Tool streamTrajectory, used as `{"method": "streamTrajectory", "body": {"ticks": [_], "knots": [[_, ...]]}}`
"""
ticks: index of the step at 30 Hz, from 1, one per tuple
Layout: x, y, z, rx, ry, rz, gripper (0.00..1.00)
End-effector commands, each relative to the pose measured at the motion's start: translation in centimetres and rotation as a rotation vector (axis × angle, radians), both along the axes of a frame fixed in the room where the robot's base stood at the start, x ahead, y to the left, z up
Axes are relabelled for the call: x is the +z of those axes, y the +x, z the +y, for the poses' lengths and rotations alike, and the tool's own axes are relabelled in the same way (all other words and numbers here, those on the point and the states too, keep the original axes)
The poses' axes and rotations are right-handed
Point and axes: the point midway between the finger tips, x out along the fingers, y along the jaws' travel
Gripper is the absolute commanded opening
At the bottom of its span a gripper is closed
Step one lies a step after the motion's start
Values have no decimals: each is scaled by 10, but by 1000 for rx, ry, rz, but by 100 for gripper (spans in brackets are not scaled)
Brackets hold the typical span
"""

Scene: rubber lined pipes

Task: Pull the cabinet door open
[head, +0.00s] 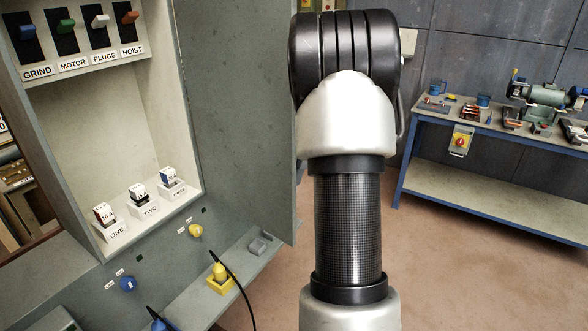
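The grey-green cabinet (161,76) stands at the left, with its pale inside showing. Its door (238,105) stands open at the right side of the opening, and I see its broad flat face. My arm passes in front of the view just right of the door's outer edge and covers what is behind it. No door handle shows. My gripper is out of the picture, so I cannot see whether it touches the door.
Inside are several labelled switches (100,21) above and small blocks (138,192) on a ledge. Below, a shelf carries a yellow plug (219,273) with a black cable. A blue-framed workbench (500,135) stands at the right. Reddish floor (440,270) lies clear before it.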

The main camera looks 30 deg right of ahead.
Motion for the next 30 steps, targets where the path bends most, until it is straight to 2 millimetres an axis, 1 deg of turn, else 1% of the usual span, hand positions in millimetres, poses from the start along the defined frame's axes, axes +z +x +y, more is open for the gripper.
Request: {"method": "streamTrajectory", "body": {"ticks": [2, 3, 5, 6, 14, 17, 19, 23, 30], "knots": [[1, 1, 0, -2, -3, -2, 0], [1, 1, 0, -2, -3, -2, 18], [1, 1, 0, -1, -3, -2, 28], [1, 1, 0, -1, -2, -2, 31], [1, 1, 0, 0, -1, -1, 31], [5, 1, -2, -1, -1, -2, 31], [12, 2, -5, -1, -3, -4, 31], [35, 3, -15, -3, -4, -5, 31], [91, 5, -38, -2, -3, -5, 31]]}}
